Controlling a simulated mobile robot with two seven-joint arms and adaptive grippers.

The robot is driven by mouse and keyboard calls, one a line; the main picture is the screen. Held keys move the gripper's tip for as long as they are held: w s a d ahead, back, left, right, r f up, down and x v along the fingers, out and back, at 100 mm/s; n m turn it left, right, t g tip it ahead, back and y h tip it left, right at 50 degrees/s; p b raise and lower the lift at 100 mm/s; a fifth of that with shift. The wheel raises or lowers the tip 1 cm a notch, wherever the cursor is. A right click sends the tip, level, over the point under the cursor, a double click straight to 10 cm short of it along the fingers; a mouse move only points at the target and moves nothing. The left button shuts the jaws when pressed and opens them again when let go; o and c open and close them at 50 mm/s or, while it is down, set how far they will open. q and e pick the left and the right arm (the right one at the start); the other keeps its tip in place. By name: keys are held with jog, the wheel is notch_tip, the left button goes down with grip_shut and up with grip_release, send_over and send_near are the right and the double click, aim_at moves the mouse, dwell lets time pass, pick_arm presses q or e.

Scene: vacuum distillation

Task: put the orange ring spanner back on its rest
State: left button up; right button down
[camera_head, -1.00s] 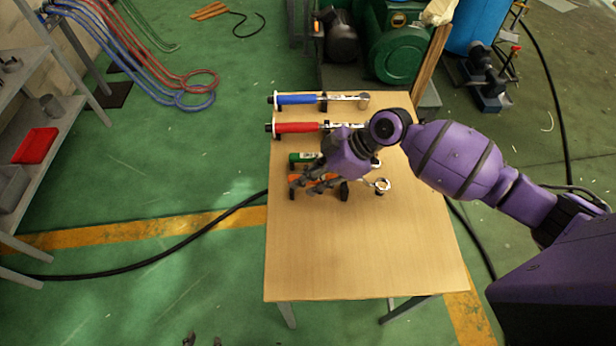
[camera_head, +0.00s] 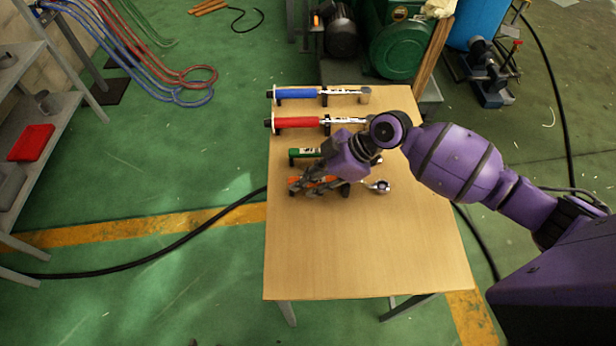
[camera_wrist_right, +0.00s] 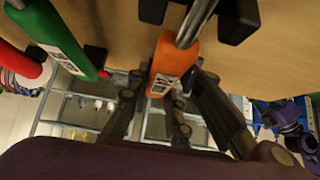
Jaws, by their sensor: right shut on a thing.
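The orange ring spanner has an orange handle (camera_head: 322,180) and a metal ring end (camera_head: 381,187) pointing right. My right gripper (camera_head: 311,186) is shut on the handle near its left end, low over the table. In the right wrist view, the orange handle (camera_wrist_right: 168,62) sits between my fingers. Its metal shank runs up between two black rest blocks; one is the right block (camera_wrist_right: 238,20). In the head view, a dark rest block (camera_head: 345,190) is beside the shank. I cannot tell whether the spanner touches the rest. My left gripper is out of view.
Blue (camera_head: 297,97), red (camera_head: 297,122) and green (camera_head: 305,153) handled spanners lie parallel on rests farther back. The green one is close to my gripper and partly hidden by my wrist. The front of the wooden table (camera_head: 360,255) is clear.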

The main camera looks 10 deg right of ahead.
jog(key=c, duration=1.5)
grip_release()
jog(key=shift+f, duration=0.1)
jog(key=v, duration=1.2)
